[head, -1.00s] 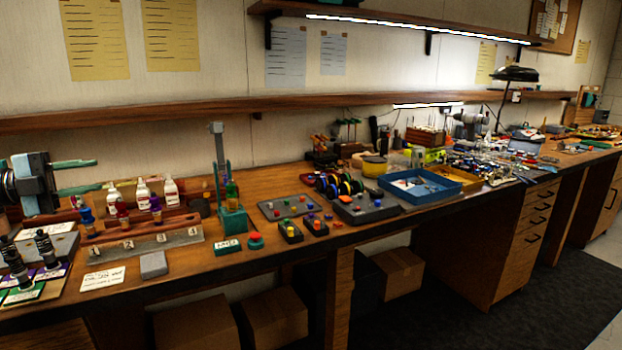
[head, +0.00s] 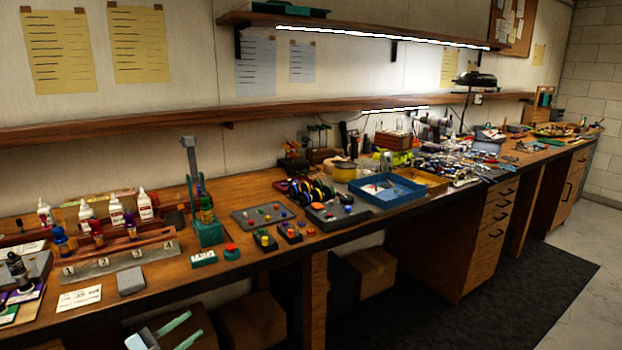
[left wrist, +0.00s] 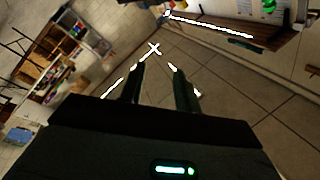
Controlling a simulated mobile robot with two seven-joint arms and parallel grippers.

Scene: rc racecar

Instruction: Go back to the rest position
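My left gripper (head: 182,330) shows at the lower edge of the head view, low in front of the workbench's front edge. Its two pale green fingers are spread with nothing between them. The left wrist view also shows this gripper (left wrist: 158,88), with its dark fingers apart and empty, and tiled floor beyond them. My right gripper is in neither view.
The long wooden workbench (head: 150,299) carries a teal press (head: 207,228), white bottles (head: 145,206), a grey block (head: 131,281) and a blue tray (head: 390,200). Cardboard boxes (head: 372,270) stand below. A dark mat (head: 480,305) lies on open floor at the right.

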